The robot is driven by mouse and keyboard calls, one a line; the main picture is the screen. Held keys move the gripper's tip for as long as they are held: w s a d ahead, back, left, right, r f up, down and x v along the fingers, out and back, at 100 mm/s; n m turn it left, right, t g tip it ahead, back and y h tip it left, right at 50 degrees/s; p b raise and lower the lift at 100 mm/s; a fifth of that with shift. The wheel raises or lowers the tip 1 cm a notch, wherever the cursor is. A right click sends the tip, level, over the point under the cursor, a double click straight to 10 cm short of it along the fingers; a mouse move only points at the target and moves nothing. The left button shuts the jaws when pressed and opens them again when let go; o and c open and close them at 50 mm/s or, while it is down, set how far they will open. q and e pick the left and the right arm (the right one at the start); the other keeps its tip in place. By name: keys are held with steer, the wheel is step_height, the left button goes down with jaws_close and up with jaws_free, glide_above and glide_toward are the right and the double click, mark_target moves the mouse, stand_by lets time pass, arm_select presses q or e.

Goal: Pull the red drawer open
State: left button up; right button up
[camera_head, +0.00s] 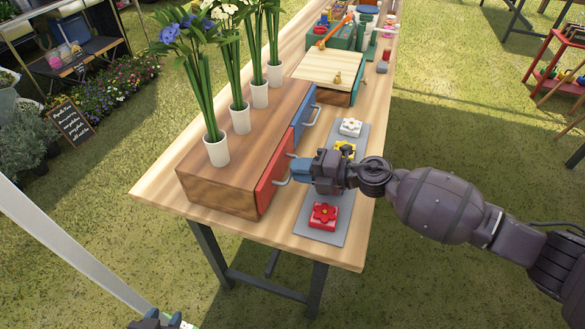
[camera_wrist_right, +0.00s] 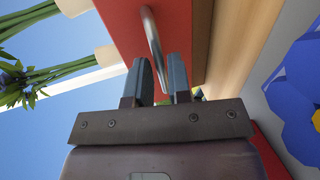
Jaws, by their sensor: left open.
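The red drawer (camera_head: 270,185) is at the near end of a long wooden box and its front looks about flush with the box. Its metal handle (camera_head: 283,182) sticks out. My right gripper (camera_head: 302,168) is at this handle, pointing at the red front. In the right wrist view, the handle (camera_wrist_right: 150,35) runs down between my two fingers (camera_wrist_right: 162,75), with a small gap visible, so the jaws look open around it. Contact cannot be told. My left gripper (camera_head: 160,320) shows only in part at the bottom edge, open and away from the box.
White pots (camera_head: 215,151) with flowers stand on the wooden box (camera_head: 215,195). A blue drawer (camera_head: 304,112) is beside the red one. A grey strip (camera_head: 305,222) with a red flower block (camera_head: 323,216), a yellow one and a white one (camera_head: 350,127) lies right of the drawers.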

steer(key=shift+x, duration=1)
steer(key=shift+c, duration=0.5)
steer(key=shift+c, duration=1.1)
jaws_close()
